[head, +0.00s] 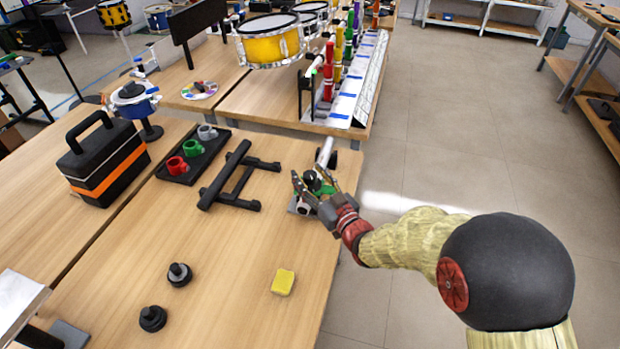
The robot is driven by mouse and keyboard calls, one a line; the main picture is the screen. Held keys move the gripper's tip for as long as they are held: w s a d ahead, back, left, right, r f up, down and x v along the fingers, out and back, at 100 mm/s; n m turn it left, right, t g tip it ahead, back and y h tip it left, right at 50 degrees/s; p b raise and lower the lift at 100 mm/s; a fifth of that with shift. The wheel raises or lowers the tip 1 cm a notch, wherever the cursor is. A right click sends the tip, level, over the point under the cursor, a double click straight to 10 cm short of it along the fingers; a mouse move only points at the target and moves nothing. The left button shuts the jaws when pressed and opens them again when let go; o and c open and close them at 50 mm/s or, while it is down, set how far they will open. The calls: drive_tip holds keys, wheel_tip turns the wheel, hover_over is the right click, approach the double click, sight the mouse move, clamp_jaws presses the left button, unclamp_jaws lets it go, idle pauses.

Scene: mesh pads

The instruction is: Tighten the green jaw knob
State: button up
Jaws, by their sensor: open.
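The green jaw knob (326,189) shows in part at the right edge of the wooden table, on a small clamp-like device with a grey base (293,208). My gripper (312,181) is open, with its dark fingers spread around the top of this device. The fingers hide much of the device, and I cannot tell whether they touch the knob. A white cylindrical part (325,152) sticks up behind the fingers. My arm reaches in from the lower right.
A black H-shaped frame (226,178) lies left of the gripper, beside a black tray (183,172) with red, green and grey pieces. A yellow sponge (283,282) and two black knobs (179,274) lie nearer. A toolbox (103,160) stands left. The table's front middle is mostly clear.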

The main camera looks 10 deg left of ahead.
drive_tip(key=c, duration=0.3)
drive_tip(key=c, duration=0.8)
drive_tip(key=shift+c, duration=0.3)
